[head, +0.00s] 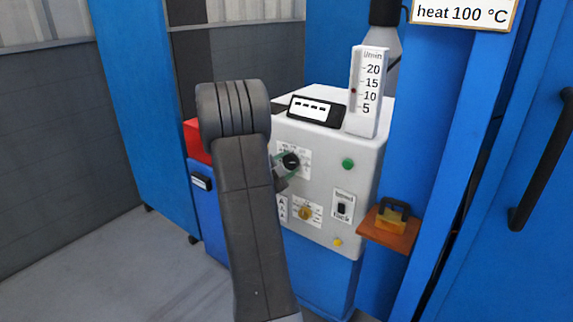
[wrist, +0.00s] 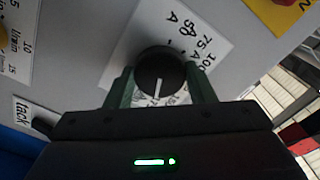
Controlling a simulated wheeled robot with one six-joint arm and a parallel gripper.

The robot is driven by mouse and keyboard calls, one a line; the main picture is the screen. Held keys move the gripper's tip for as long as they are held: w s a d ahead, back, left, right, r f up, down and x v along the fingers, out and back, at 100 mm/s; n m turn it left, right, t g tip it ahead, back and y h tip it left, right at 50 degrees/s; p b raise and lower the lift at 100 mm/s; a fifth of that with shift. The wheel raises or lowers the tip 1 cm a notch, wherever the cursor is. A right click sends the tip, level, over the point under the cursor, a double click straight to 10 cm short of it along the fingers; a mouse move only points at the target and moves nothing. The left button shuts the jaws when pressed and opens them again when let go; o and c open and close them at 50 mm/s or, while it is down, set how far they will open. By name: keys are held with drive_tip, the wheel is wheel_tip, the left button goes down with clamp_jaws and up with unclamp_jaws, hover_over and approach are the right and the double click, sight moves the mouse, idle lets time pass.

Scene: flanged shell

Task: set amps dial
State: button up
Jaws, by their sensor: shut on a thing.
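The amps dial (wrist: 160,75) is a round black knob with a white pointer line, on a white label plate with 50 A, 75 A and 100 readable. The pointer line runs toward the bottom of the wrist view, away from the 50 A mark; the label there is partly hidden. My gripper (wrist: 162,88) has its green fingers on both sides of the dial and is shut on it. In the head view the dial (head: 291,160) sits on the grey machine front (head: 325,225). My arm covers part of the panel to its left.
The panel also bears a green button (head: 348,164), a switch (head: 342,209) and a yellow knob (head: 305,213). A flow gauge (head: 368,95) and a display box (head: 315,110) stand on top. A brown shelf (head: 388,240) with a yellow object juts out at right.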

drive_tip(key=n+p, duration=0.2)
drive_tip(key=n, duration=0.1)
drive_tip(key=shift+r, duration=0.15)
drive_tip(key=n+p, duration=0.3)
drive_tip(key=shift+n, duration=0.3)
drive_tip(key=n+p, duration=0.2)
drive_tip(key=n, duration=0.2)
drive_tip(key=shift+p, duration=0.4)
drive_tip(key=shift+n+p, duration=0.65)
drive_tip(key=shift+n, duration=0.55)
drive_tip(key=shift+f, duration=0.2)
drive_tip(key=o, duration=1)
drive_tip(key=shift+s, duration=0.1)
drive_tip(key=b+v, duration=0.1)
drive_tip(key=v, duration=1.2)
drive_tip(key=shift+s+a, duration=0.25)
drive_tip(key=shift+s, duration=0.05)
